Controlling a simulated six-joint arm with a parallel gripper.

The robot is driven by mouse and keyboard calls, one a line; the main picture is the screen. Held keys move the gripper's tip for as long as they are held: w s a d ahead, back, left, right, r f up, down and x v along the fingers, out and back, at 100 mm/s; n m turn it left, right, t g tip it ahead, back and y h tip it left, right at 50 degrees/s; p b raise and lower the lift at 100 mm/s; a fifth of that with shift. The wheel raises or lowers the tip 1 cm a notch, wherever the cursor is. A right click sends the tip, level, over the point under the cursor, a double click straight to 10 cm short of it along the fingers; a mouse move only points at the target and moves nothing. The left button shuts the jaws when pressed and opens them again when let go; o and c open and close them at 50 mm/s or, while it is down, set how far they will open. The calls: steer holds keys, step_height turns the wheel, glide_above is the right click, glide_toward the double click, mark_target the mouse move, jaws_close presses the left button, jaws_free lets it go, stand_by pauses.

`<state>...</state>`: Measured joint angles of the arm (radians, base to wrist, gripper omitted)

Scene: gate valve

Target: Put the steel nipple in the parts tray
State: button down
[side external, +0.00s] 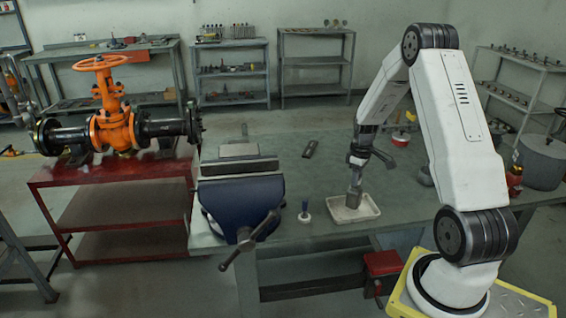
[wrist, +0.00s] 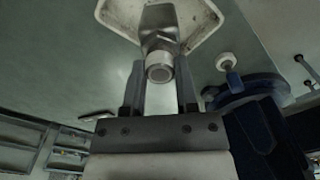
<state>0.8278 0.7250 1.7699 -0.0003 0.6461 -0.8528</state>
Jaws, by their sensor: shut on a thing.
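The steel nipple (wrist: 159,66), a short grey metal piece with a round open end, sits between the fingers of my gripper (wrist: 160,78) in the wrist view. My gripper (side external: 355,186) is shut on it and points down over the parts tray in the side view. The parts tray (side external: 374,206) is a shallow, off-white tray on the bench, and its rim also shows behind the nipple in the wrist view (wrist: 106,14). The nipple's lower end is within the tray's outline; I cannot tell whether it touches the tray floor.
A blue bench vise (side external: 240,195) stands left of the tray. A small white-based, blue-topped item (side external: 304,212) stands between them. A dark flat piece (side external: 310,149) lies behind. A red-and-white item (side external: 401,138) and a grey pot (side external: 541,160) are to the right.

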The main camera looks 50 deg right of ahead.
steer(key=shift+f, duration=0.9)
steer(key=shift+f, duration=0.2)
steer(key=shift+c, duration=1.9)
jaws_free()
steer(key=shift+r, duration=0.1)
step_height(320, 180, up, 12)
